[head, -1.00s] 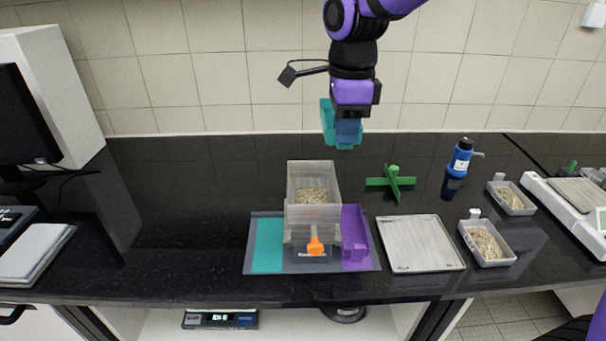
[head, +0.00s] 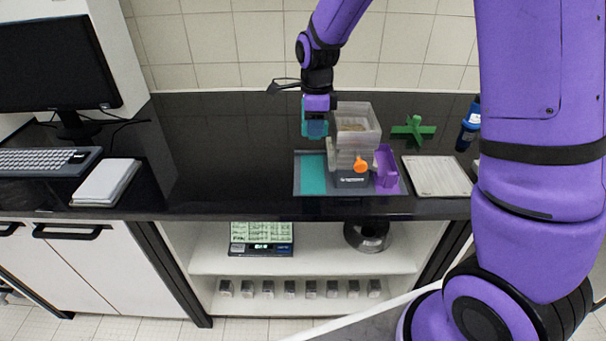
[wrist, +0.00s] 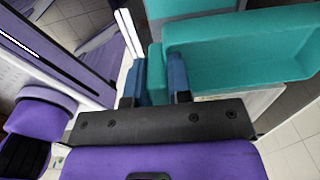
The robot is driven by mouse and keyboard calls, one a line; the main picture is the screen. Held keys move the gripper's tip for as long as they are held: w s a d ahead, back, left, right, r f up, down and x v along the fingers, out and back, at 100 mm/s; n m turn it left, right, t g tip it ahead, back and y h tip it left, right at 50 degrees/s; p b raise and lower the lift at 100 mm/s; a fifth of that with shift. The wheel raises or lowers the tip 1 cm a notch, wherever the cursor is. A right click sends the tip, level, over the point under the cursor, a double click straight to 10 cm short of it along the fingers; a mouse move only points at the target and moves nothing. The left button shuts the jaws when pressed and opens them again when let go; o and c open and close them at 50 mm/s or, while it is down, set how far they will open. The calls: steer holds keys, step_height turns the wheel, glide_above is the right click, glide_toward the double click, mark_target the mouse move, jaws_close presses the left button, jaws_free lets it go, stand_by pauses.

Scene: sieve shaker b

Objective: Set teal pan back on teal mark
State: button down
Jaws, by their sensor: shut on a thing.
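The teal pan (head: 306,118) is held in my gripper (head: 317,128), just left of the sieve shaker (head: 353,154) and above the counter. In the wrist view the teal pan (wrist: 245,62) fills the upper right, with the blue fingers of my gripper (wrist: 160,78) shut on its teal grip. The teal mark (head: 313,174) is a bare flat strip on the left of the grey mat (head: 298,192). The pan is behind and above this mark in the head view, apart from it. The pan's underside is hidden.
The purple pan (head: 385,168) stands right of the shaker, which has an orange knob (head: 361,164). A grey tray (head: 438,175), a green cross-shaped thing (head: 413,130) and a blue bottle (head: 469,125) are further right. The counter left of the mat is clear up to the notebook (head: 105,182).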

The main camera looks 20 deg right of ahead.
step_height(320, 180, down, 14)
steer(key=shift+f, duration=0.25)
stand_by(0.3)
steer(key=shift+f, duration=0.55)
steer(key=c, duration=1)
jaws_free()
steer(key=shift+c, duration=0.2)
step_height(320, 180, up, 13)
steer(key=shift+s+r, duration=0.1)
steer(key=shift+r, duration=0.1)
